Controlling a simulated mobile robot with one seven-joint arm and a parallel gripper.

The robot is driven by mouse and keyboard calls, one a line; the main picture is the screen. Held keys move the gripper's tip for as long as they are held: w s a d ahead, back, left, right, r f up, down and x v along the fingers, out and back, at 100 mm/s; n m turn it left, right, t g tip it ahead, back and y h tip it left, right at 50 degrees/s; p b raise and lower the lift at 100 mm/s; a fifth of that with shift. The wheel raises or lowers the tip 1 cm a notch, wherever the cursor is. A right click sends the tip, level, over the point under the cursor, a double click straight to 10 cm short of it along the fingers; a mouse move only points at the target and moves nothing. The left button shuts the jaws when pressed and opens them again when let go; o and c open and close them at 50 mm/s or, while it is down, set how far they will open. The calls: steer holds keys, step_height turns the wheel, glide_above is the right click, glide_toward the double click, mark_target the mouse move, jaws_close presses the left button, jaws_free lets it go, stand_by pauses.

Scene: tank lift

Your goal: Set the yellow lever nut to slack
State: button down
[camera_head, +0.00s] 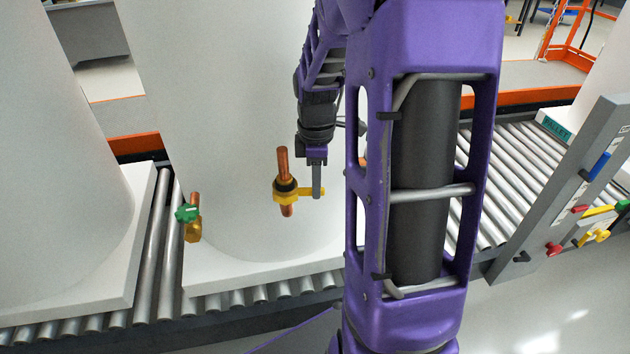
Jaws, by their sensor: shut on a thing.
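The yellow lever nut (285,194) sits around a vertical copper pipe (283,158) in front of a large white tank (225,110). Its short yellow lever points to the right. My gripper (317,193) comes down from above and is shut on the end of the lever, just right of the pipe. The finger in view hides part of the lever tip. My purple arm covers the area right of the nut.
Roller conveyor (290,292) runs below the tanks. A grey panel (560,190) with coloured handles stands at the right. Floor is bare at the lower right.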

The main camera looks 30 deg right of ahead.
steer(key=shift+w+d+n+p, duration=0.25)
steer(key=shift+w+n+p, duration=0.2)
steer(key=shift+n, duration=0.35)
steer(key=c, duration=0.8)
jaws_free()
step_height(320, 180, up, 18)
steer(key=p, duration=0.2)
steer(key=shift+f, duration=0.25)
